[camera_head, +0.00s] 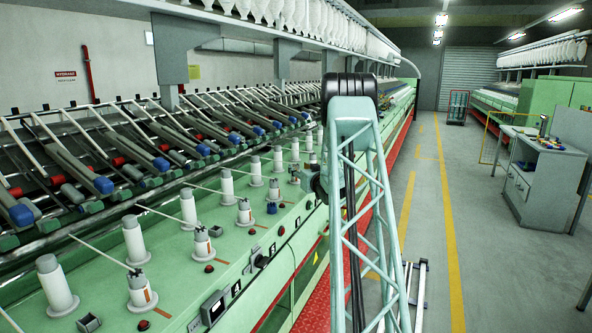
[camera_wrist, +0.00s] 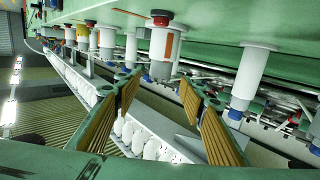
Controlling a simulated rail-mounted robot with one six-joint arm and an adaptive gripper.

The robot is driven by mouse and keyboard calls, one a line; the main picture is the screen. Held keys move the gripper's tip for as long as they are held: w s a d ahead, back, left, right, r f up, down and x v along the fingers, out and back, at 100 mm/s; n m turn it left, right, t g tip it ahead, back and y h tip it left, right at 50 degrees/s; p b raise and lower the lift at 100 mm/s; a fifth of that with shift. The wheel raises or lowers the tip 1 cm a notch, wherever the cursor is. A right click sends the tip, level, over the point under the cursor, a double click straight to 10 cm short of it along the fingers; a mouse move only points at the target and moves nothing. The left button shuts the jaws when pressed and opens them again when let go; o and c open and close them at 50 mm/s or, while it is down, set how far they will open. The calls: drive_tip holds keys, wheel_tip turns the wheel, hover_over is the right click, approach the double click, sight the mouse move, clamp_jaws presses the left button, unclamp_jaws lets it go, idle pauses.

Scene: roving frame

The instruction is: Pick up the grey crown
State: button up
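In the wrist view, which appears upside down, a white spindle piece with an orange stripe ends in a dark grey crown (camera_wrist: 161,71). My gripper (camera_wrist: 160,95) is open, with tan ribbed pads on both sides. The crown appears between the fingers in the picture, apart from them and seemingly beyond the tips; nothing is held. In the head view, several similar short white pieces with grey crowns (camera_head: 137,275) stand upright on the green machine deck (camera_head: 222,268). I cannot tell which one matches the wrist view. My gripper is mostly hidden behind my lattice arm in the head view.
Tall white bobbins (camera_head: 134,240) stand in a row beside the crowned pieces, close to my gripper. Rollers with blue ends (camera_head: 103,185) line the machine's back. A grey cabinet (camera_head: 541,185) stands right. The floor aisle (camera_head: 437,230) between is largely clear.

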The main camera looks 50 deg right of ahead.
sight(297, 165)
drive_tip(key=shift+b+x, duration=0.3)
drive_tip(key=shift+x, duration=2.2)
drive_tip(key=shift+r, duration=0.2)
drive_tip(key=shift+c, duration=0.2)
drive_tip(key=c, duration=0.8)
